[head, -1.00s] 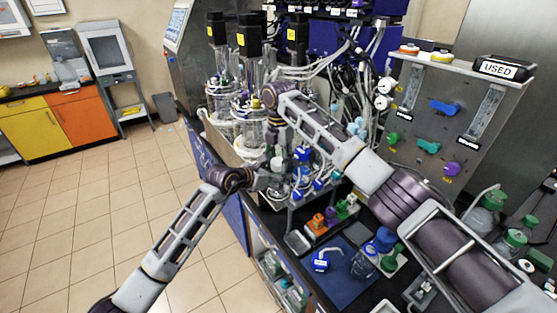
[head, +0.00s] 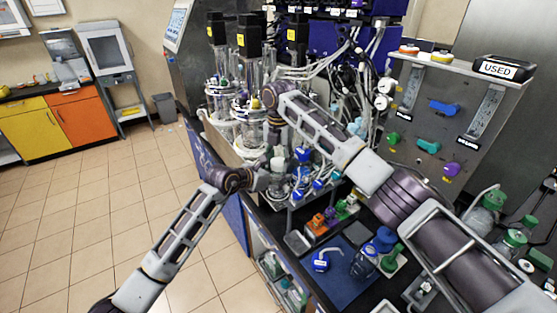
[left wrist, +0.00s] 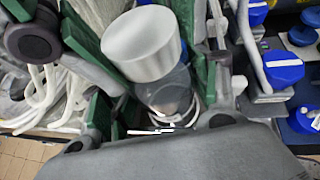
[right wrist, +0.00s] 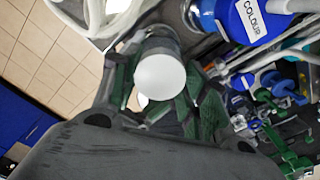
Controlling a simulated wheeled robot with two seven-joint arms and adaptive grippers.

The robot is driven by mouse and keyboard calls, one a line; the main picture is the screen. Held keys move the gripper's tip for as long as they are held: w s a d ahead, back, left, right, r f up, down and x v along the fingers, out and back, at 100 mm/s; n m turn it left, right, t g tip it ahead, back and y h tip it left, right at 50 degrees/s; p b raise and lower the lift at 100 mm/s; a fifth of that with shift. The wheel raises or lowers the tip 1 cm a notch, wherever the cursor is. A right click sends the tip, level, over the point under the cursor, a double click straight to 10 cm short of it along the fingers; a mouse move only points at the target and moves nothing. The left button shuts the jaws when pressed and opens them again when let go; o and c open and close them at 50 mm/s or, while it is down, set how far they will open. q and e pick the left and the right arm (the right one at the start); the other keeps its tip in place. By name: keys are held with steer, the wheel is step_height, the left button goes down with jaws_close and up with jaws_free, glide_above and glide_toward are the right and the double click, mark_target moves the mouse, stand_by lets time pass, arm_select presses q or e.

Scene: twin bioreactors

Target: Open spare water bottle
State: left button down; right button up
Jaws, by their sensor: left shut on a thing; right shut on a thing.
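The spare water bottle is a small clear bottle (left wrist: 172,92) with a plain white cap (left wrist: 140,45), seen closest in the left wrist view. My left gripper (head: 268,179) is shut around the clear body, with green pads on either side. My right gripper (head: 277,146) is above it and shut on the white cap. The cap also shows end-on between green pads in the right wrist view (right wrist: 160,77). In the head view, the cap (head: 277,164) is a small pale patch between the grippers, and much of the body is hidden.
Glass bioreactor vessels (head: 248,120) and tubing stand just behind the grippers. Blue-capped bottles (left wrist: 282,70) are close on the right. A rack with orange and green pieces (head: 325,225) and a blue mat (head: 345,283) lie on the bench. The floor at left is clear.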

mark_target(279, 161)
steer(key=shift+r, duration=1.2)
stand_by(0.4)
steer(key=shift+r, duration=1.95)
arm_select(q)
steer(key=shift+c, duration=1.6)
jaws_free()
arm_select(e)
steer(key=shift+d, duration=0.1)
arm_select(q)
steer(key=shift+a+r, duration=0.1)
steer(key=shift+a, duration=0.05)
steer(key=v, duration=1.1)
steer(key=shift+s+a, duration=0.15)
steer(key=shift+s, duration=0.2)
